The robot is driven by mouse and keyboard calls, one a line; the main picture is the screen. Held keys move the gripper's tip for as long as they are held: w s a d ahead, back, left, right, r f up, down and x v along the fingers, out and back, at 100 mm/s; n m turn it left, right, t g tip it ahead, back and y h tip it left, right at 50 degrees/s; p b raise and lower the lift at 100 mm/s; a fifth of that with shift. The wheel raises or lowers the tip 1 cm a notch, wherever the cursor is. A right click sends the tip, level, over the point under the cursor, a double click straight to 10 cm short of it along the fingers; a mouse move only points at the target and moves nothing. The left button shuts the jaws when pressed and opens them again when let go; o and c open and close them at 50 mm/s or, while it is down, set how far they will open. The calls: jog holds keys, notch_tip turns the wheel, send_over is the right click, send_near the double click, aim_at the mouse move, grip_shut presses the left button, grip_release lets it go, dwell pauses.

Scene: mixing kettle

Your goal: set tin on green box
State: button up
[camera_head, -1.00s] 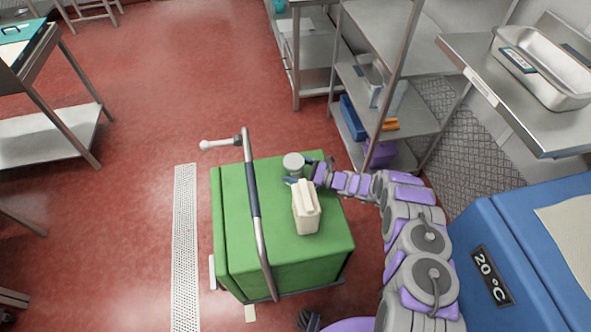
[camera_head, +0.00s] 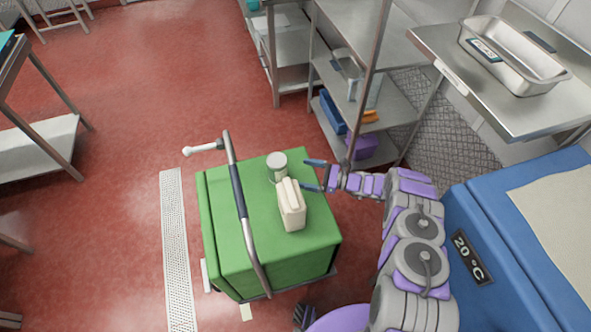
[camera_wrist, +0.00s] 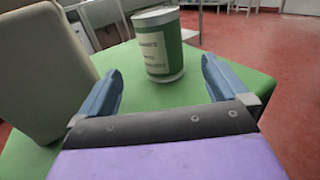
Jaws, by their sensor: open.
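The tin (camera_head: 277,165) stands upright on top of the green box (camera_head: 262,215), near its far edge. In the wrist view the tin (camera_wrist: 158,46) has a green side with a pale printed label, and it stands beyond my fingertips, between their lines. My gripper (camera_head: 313,175) is open and empty at the right of the tin, apart from it. In the wrist view its two blue-grey fingers (camera_wrist: 160,80) are spread wide. The green box top (camera_wrist: 195,75) lies under the tin.
A cream carton (camera_head: 291,205) stands on the box close to the tin and shows large at the left of the wrist view (camera_wrist: 40,70). A curved handle (camera_head: 238,195) rises over the box. Steel shelves (camera_head: 395,110) and a blue container (camera_head: 530,230) are at the right. Open red floor lies left.

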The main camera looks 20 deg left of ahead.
jog(key=shift+d, duration=0.65)
jog(key=s+d+r+n+g+h, duration=0.1)
jog(key=s+r+n+g+h, duration=0.2)
jog(key=r, duration=0.6)
jog(key=s+d+r+n+h, duration=0.2)
jog(key=s+r+n, duration=0.25)
jog(key=r, duration=0.35)
jog(key=s+d+r+n+g+h, duration=0.1)
jog(key=s+r+n+g+h, duration=0.1)
jog(key=s+r, duration=0.5)
jog(key=s+d+r+n+t+h, duration=0.1)
jog(key=s+d+r+n+h, duration=0.1)
jog(key=s+d, duration=0.4)
jog(key=s+d+r+n+t+h, duration=0.1)
jog(key=s+d+r+n+h, duration=0.2)
jog(key=s, duration=0.9)
jog(key=s+d+r+n+t+h, duration=0.1)
jog(key=s+d+r+n+h, duration=0.2)
jog(key=s+d+r+h, duration=0.3)
jog(key=shift+s+d+r+t, duration=0.3)
jog(key=shift+s+d+r, duration=0.8)
jog(key=shift+s+d, duration=1.1)
jog(key=shift+w+d, duration=0.25)
jog(key=shift+w, duration=0.15)
